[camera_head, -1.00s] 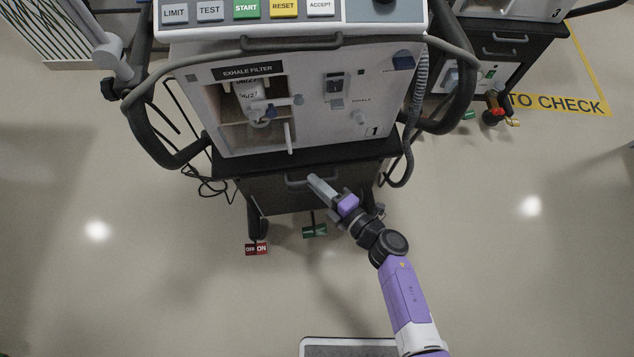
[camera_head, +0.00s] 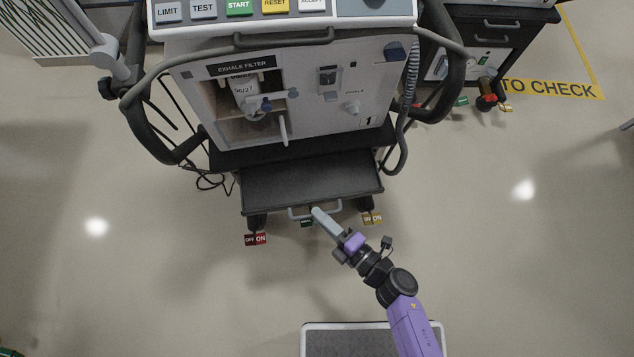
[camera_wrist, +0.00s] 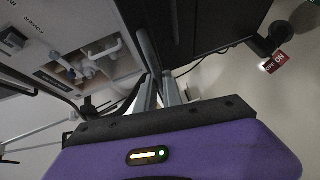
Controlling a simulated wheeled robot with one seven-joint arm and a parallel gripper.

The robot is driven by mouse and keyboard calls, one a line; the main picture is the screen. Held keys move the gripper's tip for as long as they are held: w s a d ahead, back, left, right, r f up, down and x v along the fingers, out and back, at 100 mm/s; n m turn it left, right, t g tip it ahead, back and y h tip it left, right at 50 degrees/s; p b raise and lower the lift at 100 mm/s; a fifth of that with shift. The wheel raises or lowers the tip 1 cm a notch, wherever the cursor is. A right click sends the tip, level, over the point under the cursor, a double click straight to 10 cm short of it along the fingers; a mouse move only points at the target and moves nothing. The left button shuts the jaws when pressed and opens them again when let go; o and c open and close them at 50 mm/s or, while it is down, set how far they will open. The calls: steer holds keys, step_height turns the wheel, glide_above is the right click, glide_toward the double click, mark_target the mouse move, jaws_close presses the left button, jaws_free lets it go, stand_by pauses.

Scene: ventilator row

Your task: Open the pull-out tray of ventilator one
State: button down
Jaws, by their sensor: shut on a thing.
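Ventilator one (camera_head: 345,98) stands upright in the head view, with the number 1 on its front panel. Its black pull-out tray (camera_head: 300,184) sticks out toward me below the body. A light grey handle (camera_head: 297,213) runs along the tray's front. My gripper (camera_head: 316,212) is shut on this handle near its middle. In the wrist view my gripper's fingers (camera_wrist: 160,92) reach to the dark tray edge, and the grip itself is partly hidden there.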

steer(key=s, duration=0.4)
steer(key=shift+d, duration=0.4)
steer(key=c, duration=1.5)
jaws_free()
steer(key=v, duration=0.7)
steer(key=shift+s+d, duration=0.25)
steer(key=shift+s, duration=0.05)
